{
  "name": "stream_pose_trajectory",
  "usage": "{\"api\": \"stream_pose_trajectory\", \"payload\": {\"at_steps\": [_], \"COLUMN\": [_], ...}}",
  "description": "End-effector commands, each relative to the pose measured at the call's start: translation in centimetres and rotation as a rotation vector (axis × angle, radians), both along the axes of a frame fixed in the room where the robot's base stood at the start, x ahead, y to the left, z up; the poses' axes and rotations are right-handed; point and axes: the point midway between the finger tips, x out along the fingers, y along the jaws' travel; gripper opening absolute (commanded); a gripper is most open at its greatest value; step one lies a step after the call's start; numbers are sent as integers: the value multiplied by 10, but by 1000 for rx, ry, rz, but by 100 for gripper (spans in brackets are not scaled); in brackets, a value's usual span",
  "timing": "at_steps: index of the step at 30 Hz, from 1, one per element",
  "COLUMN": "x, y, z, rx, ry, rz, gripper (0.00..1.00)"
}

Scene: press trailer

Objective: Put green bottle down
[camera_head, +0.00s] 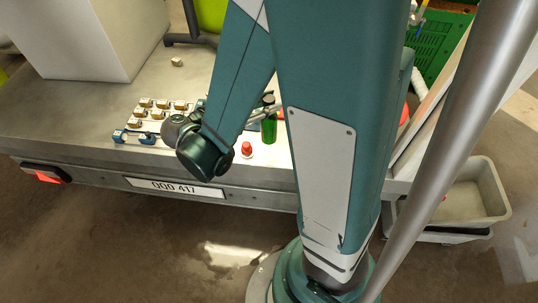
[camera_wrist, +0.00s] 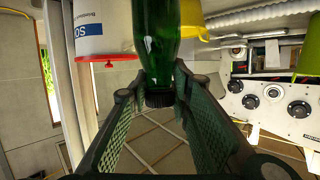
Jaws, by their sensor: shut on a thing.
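The green bottle (camera_head: 269,130) is upright at the front part of the trailer bed (camera_head: 225,158), just right of my forearm. I cannot tell whether its base touches the bed. In the wrist view the bottle (camera_wrist: 157,40) lies between the two fingers of my gripper (camera_wrist: 157,88), its dark cap towards the palm. My gripper is shut on the bottle. In the head view my arm hides part of the gripper.
A small red-topped object (camera_head: 247,149) stands close to the left of the bottle. Several small blocks with blue holders (camera_head: 147,138) lie further left. A large white box (camera_head: 85,40) stands at the back left. A grey bin (camera_head: 470,195) is at the right.

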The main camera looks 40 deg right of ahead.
Motion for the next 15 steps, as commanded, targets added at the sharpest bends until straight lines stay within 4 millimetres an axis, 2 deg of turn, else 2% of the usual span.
{"api": "stream_pose_trajectory", "payload": {"at_steps": [8, 15], "x": [0, 0], "y": [0, 0], "z": [-7, -31], "rx": [0, 0], "ry": [0, 0], "rz": [0, -1], "gripper": [0, 0]}}
